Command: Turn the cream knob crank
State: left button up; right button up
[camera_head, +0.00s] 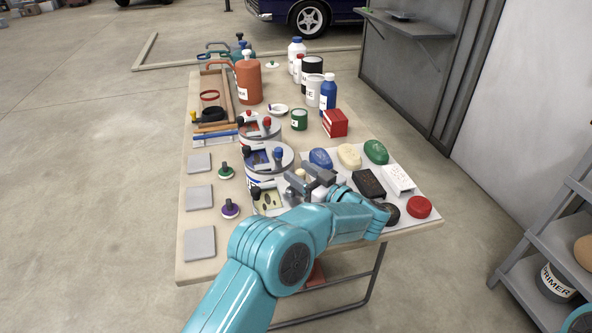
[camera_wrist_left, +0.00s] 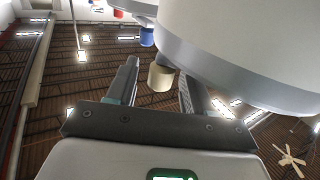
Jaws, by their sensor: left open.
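The cream knob (camera_head: 300,173) is on the nearest can (camera_head: 266,201) in a row on the table, a can with a dark knob at its left. My left gripper (camera_head: 307,178) is at that can's right side, its grey fingers covering much of the can's top. In the left wrist view the cream knob (camera_wrist_left: 161,77) shows between the two open fingers (camera_wrist_left: 157,88), with gaps at its sides; I cannot tell whether anything touches. The crank arm under the knob is mostly hidden. My right gripper is out of view.
Close behind stand cans with a blue knob (camera_head: 278,153) and a red knob (camera_head: 267,121). Soaps, brushes and a red puck (camera_head: 419,207) lie on a white board at the right. Grey pads (camera_head: 199,198) and small knobbed pieces (camera_head: 230,209) are at the left.

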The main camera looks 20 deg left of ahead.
pick_arm(q)
jog(key=v, duration=1.4)
jog(key=shift+b, duration=0.35)
jog(key=shift+d, duration=0.1)
jog(key=shift+c, duration=0.2)
